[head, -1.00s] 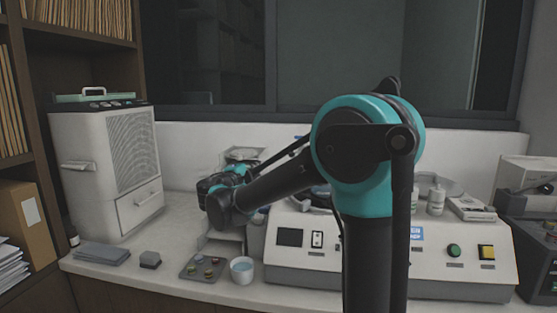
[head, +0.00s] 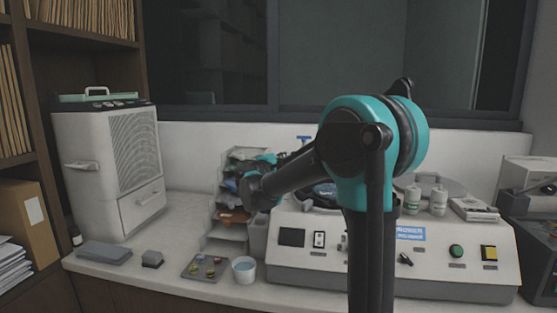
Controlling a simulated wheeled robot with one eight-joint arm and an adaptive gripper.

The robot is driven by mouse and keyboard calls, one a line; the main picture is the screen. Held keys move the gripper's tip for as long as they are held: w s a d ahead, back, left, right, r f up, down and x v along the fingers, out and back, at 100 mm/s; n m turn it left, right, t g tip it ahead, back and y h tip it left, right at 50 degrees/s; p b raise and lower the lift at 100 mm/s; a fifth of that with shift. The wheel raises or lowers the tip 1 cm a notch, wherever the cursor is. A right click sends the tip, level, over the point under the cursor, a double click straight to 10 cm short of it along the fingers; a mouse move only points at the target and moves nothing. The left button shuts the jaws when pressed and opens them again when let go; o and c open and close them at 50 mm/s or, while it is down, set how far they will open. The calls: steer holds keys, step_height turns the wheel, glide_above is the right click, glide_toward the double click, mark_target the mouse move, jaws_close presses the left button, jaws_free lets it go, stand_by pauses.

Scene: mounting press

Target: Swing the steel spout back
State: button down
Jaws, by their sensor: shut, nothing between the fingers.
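I cannot make out the steel spout; my arm covers the left-hand part of the white bench machine (head: 450,277), where it may be. A small blue T-shaped piece (head: 304,138) shows just above my forearm, against the white back wall. Part of a round piece with a blue disc (head: 322,190) shows on the machine's top, below my forearm. My wrist is at the machine's left end, in front of the grey tray stack. My gripper's fingers are hidden behind my wrist and forearm, so contact with anything cannot be seen.
The grey tray stack (head: 227,230) stands left of the machine. In front are a cup of blue liquid (head: 244,270), a small tray of samples (head: 205,267) and grey blocks (head: 104,252). White bottles (head: 412,198) stand on the machine. A white cabinet (head: 90,180) is at left.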

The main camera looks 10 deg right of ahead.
steer(key=shift+d, duration=0.1)
steer(key=shift+s+d, duration=1.05)
steer(key=shift+s, duration=0.1)
